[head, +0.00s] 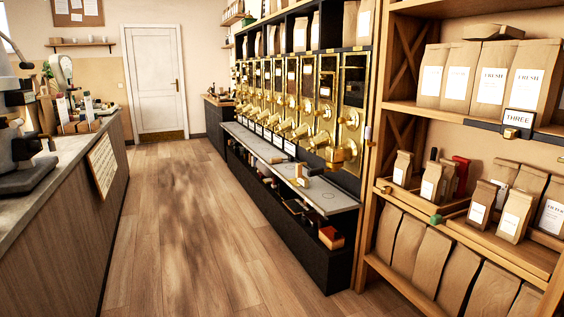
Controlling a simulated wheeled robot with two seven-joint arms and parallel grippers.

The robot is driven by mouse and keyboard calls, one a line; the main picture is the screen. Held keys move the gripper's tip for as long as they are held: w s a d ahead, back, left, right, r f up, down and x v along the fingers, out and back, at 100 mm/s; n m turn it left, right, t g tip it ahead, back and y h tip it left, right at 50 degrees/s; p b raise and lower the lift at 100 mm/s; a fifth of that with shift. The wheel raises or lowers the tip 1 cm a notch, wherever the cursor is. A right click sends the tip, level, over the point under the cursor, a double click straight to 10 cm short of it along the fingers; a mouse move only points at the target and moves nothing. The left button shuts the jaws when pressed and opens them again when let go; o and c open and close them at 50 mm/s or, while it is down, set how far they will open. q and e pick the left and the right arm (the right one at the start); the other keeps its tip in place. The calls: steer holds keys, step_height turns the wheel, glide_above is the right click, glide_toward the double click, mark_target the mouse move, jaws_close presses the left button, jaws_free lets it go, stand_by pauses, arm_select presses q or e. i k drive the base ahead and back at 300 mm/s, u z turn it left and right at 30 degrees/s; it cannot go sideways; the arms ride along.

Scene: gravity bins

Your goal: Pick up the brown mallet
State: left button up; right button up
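A small light-brown wooden piece (301,181) lies on the grey ledge (317,198) below the brass dispensers, near the ledge's close end. It has a block-like part and may be the brown mallet, but it is too small to be sure. Another small tan piece (277,160) lies further back on the same ledge. Neither of my grippers shows in the head view, and nothing in view is being held.
Brass gravity bins (327,92) line the wall above the ledge. Shelves of paper bags (446,78) stand at the right. A wood-sided counter (80,205) with a grey machine (22,150) runs along the left. The wooden floor (195,235) between is clear to the white door (155,78).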

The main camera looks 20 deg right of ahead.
mark_target(290, 157)
steer(key=u, duration=0.15)
steer(key=i, duration=1.9)
steer(key=z, duration=0.15)
steer(key=i, duration=2.7)
steer(key=z, duration=1.4)
steer(key=i, duration=2.1)
steer(key=z, duration=0.45)
